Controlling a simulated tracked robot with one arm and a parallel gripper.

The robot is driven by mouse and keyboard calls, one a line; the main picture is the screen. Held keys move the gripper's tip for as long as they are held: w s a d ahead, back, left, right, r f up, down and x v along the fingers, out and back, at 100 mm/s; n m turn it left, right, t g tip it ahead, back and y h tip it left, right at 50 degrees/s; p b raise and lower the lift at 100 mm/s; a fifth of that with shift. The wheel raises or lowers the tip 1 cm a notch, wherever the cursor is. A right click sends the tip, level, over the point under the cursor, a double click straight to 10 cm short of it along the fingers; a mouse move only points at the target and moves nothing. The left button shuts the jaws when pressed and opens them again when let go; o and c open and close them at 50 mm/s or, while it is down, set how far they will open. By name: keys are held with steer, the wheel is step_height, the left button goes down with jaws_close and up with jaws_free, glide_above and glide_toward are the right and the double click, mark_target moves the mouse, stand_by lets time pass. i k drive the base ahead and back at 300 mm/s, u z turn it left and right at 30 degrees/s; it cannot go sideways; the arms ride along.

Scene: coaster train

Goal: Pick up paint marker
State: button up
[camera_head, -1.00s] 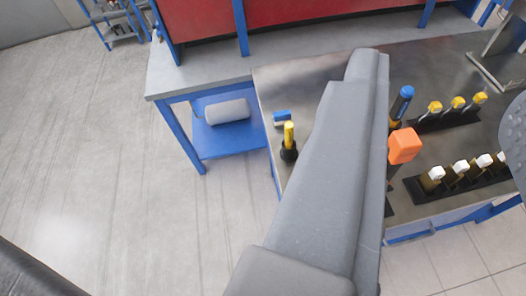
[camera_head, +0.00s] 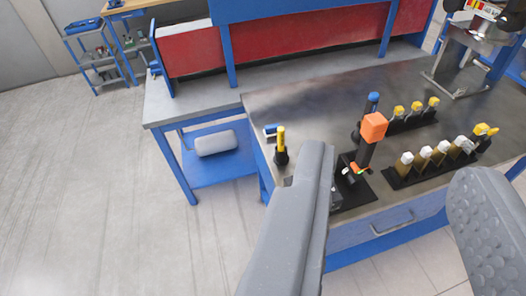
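A slim upright yellow item with a black base (camera_head: 281,146), which looks like the paint marker, stands near the left edge of the metal-topped bench (camera_head: 310,105). My gripper (camera_head: 398,167) is open, with its grey fingers wide apart and nothing held between them. The left finger's tip is just right of and below the yellow item in the picture, with no clear contact. The right finger is at the right edge of the view.
A small blue-and-white block (camera_head: 270,130) lies behind the yellow item. An orange-headed tool (camera_head: 373,126) and a blue-capped tool (camera_head: 373,100) stand right of it. Racks of yellow-capped (camera_head: 416,106) and white-capped tools (camera_head: 424,154) lie further right. A grey bench (camera_head: 190,100) is behind.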

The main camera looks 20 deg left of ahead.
mark_target(281, 130)
steer(key=z, duration=0.15)
steer(key=i, duration=0.95)
steer(key=u, duration=0.1)
